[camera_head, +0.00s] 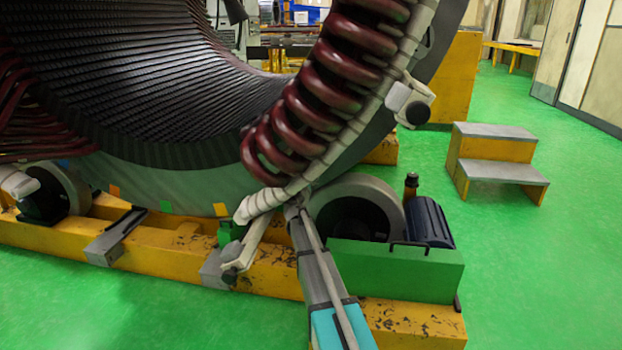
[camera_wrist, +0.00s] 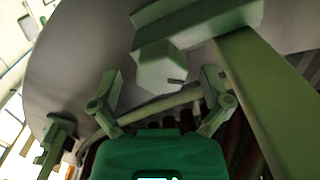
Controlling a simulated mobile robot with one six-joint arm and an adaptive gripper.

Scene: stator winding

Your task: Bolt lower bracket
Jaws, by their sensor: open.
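The stator (camera_head: 200,180) is a large ring with dark inner slots, and thick red coils run along its right side. A white lower bracket (camera_head: 252,243) hangs from the ring's lower edge, just left of my arm. My gripper (camera_wrist: 160,98) is open, with its two fingers apart on either side of the wrist view. A pale blocky piece (camera_wrist: 160,68) under a bar stands just beyond and between the fingertips. I cannot tell whether it is part of the lower bracket or whether a finger touches it. In the head view the fingers cannot be made out.
A roller (camera_head: 372,200) and a green block (camera_head: 395,270) stand close right of my arm. The yellow base beam (camera_head: 170,265) runs under the stator. Another white bracket (camera_head: 410,100) sits higher right. Yellow steps (camera_head: 495,165) stand on open green floor.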

